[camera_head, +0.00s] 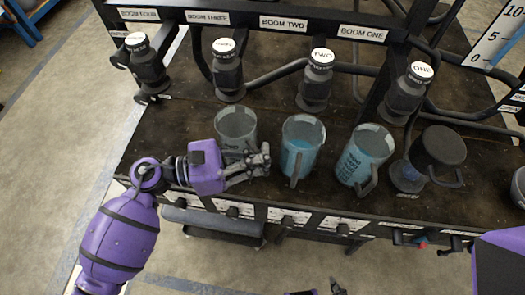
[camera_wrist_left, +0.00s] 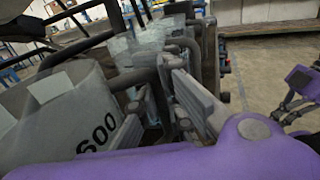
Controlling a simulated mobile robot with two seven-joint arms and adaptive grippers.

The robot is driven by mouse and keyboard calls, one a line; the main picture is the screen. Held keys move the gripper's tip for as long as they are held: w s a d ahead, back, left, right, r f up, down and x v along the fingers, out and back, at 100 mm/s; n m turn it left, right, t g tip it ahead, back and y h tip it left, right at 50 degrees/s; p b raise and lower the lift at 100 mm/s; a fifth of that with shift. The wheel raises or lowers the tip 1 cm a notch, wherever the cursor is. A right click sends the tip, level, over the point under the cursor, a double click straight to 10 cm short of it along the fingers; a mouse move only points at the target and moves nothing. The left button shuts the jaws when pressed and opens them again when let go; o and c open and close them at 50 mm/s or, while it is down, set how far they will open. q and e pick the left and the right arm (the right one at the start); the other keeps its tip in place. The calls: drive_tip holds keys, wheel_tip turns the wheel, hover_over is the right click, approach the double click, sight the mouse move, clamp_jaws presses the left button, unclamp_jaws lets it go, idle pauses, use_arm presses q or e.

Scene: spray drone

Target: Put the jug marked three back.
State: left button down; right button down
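Three clear jugs stand on the dark bench. The leftmost jug (camera_head: 236,124) looks grey, stands in front of the boom three nozzle, and shows no blue liquid. The middle jug (camera_head: 300,150) and the right jug (camera_head: 362,158) hold blue liquid. I cannot read a three on any jug. My left gripper (camera_head: 258,162) is at the leftmost jug's handle side. In the left wrist view a jug marked 600 (camera_wrist_left: 60,110) fills the left, and its dark handle lies between the fingers (camera_wrist_left: 160,115); whether they press on it is unclear. My right gripper (camera_wrist_left: 297,106) is apart, fingers spread, empty.
Dark nozzles with white caps (camera_head: 227,68) hang in a row behind the jugs, below the boom labels (camera_head: 207,17). A jug with a black lid (camera_head: 440,150) stands at the right. The bench's front edge carries white labels (camera_head: 285,216). The bench left of the jugs is clear.

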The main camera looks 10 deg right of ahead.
use_arm(q)
drive_tip(key=shift+f, duration=0.15)
drive_tip(key=c, duration=1.9)
unclamp_jaws()
use_arm(e)
drive_tip(key=shift+s+f, duration=0.1)
drive_tip(key=shift+f, duration=0.05)
